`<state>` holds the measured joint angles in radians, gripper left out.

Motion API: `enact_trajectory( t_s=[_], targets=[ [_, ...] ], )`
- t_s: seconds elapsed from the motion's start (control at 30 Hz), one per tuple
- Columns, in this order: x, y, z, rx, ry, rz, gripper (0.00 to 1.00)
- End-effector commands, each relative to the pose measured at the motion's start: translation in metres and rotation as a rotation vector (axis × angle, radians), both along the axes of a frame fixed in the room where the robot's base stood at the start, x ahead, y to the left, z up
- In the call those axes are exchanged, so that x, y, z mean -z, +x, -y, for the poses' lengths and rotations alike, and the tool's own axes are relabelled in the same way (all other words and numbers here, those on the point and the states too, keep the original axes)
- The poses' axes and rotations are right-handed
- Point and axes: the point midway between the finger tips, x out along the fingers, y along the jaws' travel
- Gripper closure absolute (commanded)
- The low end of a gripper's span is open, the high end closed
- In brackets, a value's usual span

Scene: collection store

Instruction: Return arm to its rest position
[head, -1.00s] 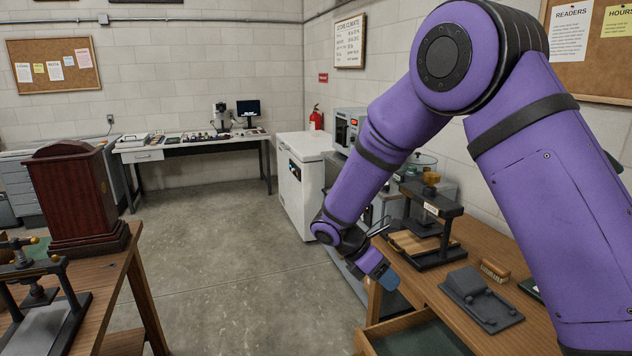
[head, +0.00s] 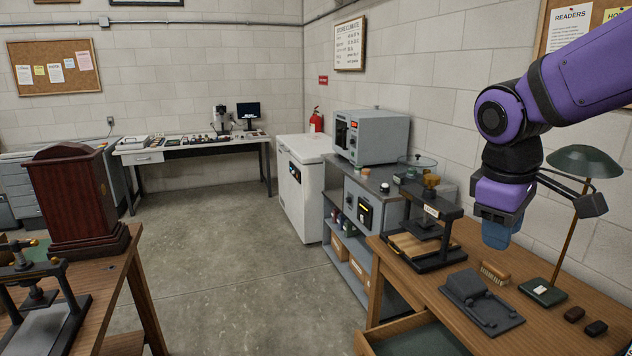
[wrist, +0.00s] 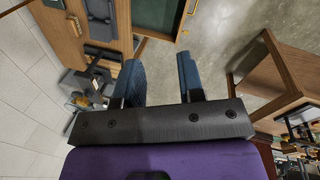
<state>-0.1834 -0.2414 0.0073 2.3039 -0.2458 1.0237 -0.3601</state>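My purple arm reaches in from the right edge of the head view. My gripper (head: 497,232) hangs pointing down over the right wooden bench (head: 545,325), above a wooden brush and left of the green lamp. In the wrist view my gripper (wrist: 160,78) has its two blue fingers apart with nothing between them. The bench and its open drawer show beyond the fingers there.
The bench holds a dark press (head: 428,235), a grey device (head: 480,300), a brush (head: 495,272) and a green lamp (head: 583,160). The drawer (head: 415,335) stands open. A wooden case (head: 75,195) stands on the left table. The floor (head: 240,270) between is clear.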

Motion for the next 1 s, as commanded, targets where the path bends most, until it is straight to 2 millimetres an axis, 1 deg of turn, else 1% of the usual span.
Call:
enact_trajectory(
  t_s=[0.03,0.2,0.4,0.5,0.6,0.7,1.0],
  targets=[
    [-0.007,-0.013,0.005,0.053,0.029,0.039,0.64],
    [-0.022,-0.049,0.015,0.227,0.127,0.155,0.64],
    [-0.032,-0.090,0.022,0.423,0.249,0.286,0.64],
    [-0.034,-0.106,0.024,0.501,0.302,0.338,0.64],
    [-0.035,-0.118,0.024,0.560,0.342,0.374,0.64],
    [-0.035,-0.124,0.024,0.593,0.365,0.396,0.64],
    [-0.035,-0.127,0.024,0.610,0.377,0.405,0.64]
  ],
)
